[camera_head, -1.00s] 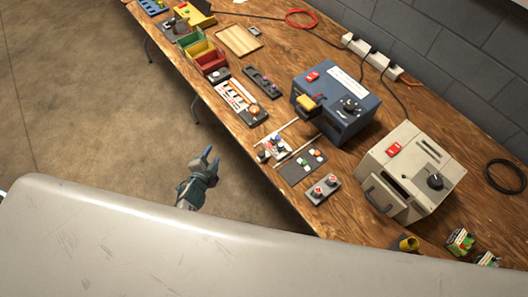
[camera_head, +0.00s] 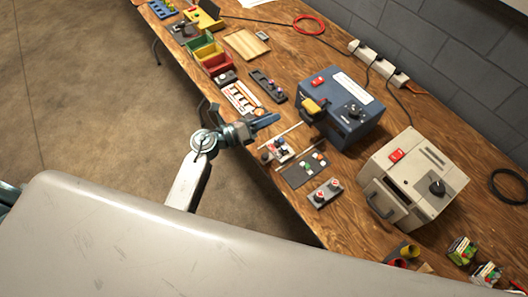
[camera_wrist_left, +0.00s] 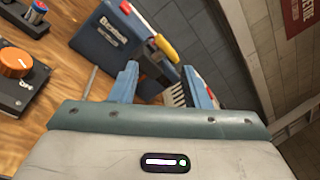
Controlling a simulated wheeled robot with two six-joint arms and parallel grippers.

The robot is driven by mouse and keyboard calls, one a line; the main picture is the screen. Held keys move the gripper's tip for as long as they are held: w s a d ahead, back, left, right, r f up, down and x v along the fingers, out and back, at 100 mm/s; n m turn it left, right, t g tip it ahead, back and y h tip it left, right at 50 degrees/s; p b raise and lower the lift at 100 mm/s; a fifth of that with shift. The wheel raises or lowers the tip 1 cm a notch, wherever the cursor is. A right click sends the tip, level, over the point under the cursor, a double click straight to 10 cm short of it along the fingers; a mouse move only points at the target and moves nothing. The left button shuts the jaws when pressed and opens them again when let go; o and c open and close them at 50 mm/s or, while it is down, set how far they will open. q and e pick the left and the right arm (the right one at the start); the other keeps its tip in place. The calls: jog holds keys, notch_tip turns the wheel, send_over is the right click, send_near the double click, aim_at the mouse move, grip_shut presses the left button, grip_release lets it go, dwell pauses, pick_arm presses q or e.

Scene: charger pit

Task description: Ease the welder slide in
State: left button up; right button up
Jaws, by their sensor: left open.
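A blue machine box (camera_head: 342,108), which looks like the welder, stands on the bench with a red switch, a black knob and a yellow-fronted part. Two thin pale rails (camera_head: 279,137) run out from its front. A small carriage with pale and dark parts (camera_head: 278,150) sits between them, apart from the box; it looks like the slide. My left gripper (camera_head: 268,121) is open and empty, above the bench's near edge, left of the rails. In the left wrist view its fingers (camera_wrist_left: 163,88) are spread, with the blue box (camera_wrist_left: 103,38) beyond. My right gripper is not in view.
A beige machine (camera_head: 416,180) with a front handle stands to the right. A dark panel with round buttons (camera_head: 304,170) and a grey two-knob block (camera_head: 325,193) lie near the rails. Coloured bins (camera_head: 211,55) stand at the far left. A power strip (camera_head: 378,63) lies along the wall.

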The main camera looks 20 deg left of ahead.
pick_arm(q)
jog(key=s+d+m+g, duration=0.1)
jog(key=d+m+g, duration=0.25)
jog(key=m, duration=0.25)
jog(key=m+g+y+b, duration=0.3)
jog(key=m+g+y, duration=0.5)
jog(key=m+y, duration=0.15)
send_near(265, 155)
jog(key=shift+m+h, duration=0.25)
jog(key=shift+m, duration=0.2)
jog(key=shift+a+p+x, duration=0.2)
jog(key=shift+p+x, duration=0.55)
jog(key=shift+x, duration=3.35)
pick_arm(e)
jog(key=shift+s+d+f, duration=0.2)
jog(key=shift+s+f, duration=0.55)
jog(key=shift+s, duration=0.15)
pick_arm(q)
jog(key=shift+f, duration=0.1)
grip_shut()
